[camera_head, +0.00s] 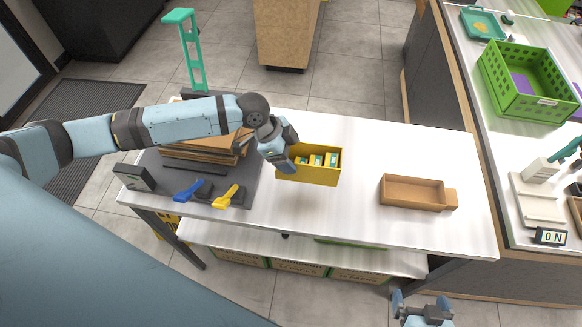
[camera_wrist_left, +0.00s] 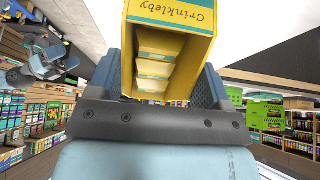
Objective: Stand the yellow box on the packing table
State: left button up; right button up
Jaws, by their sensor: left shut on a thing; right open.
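The yellow box (camera_head: 309,175) is at the middle of the white packing table (camera_head: 362,139) in the head view, with its open side facing up and several small packs inside. My left gripper (camera_head: 285,161) is shut on its left end. In the left wrist view the box (camera_wrist_left: 171,14) sits between the two fingers, with a "Crinkleby" label upside down and pale yellow packs showing inside. I cannot tell whether its bottom touches the table. My right gripper (camera_head: 422,306) is open and empty, low in front of the table's near edge.
An open brown carton (camera_head: 413,206) lies on the right of the table. At the left are flat cardboard sheets (camera_head: 200,150), a blue-handled tool (camera_head: 188,191), a yellow-handled tool (camera_head: 226,197) and a grey device (camera_head: 134,178). The tabletop between box and carton is clear.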

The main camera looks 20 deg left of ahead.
pick_arm(q)
notch_tip(320, 180, down, 7)
jog(key=shift+f+p, duration=0.15)
jog(key=shift+p, duration=0.25)
jog(key=shift+f, duration=0.15)
jog(key=shift+f, duration=0.1)
jog(key=o, duration=0.9)
jog(key=b+v, duration=0.1)
jog(key=v, duration=1.1)
jog(key=shift+b, duration=0.35)
